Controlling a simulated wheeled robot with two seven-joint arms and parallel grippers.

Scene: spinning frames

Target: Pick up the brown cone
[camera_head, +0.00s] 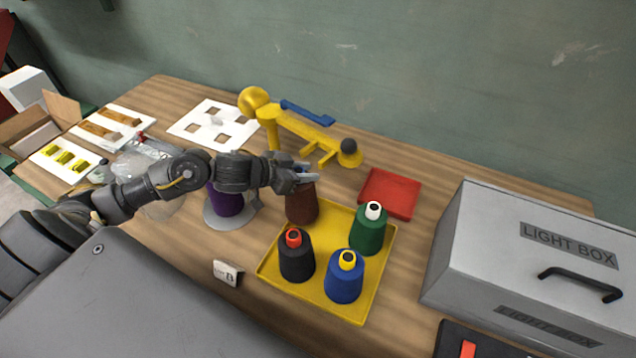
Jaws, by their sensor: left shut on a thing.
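The brown cone (301,206) stands upright at the far left corner of the yellow tray (330,310). My left gripper (304,174) is shut on the top of the brown cone, and its fingers hide part of the cone's tip. I cannot tell whether the cone's base touches the tray. My right gripper is not in view.
The tray also holds a black cone (296,260), a blue cone (344,282) and a green cone (369,232) close by. A purple cone (226,202) is partly behind my left arm. A yellow stand (300,128), red tray (390,193) and light box (530,270) are around.

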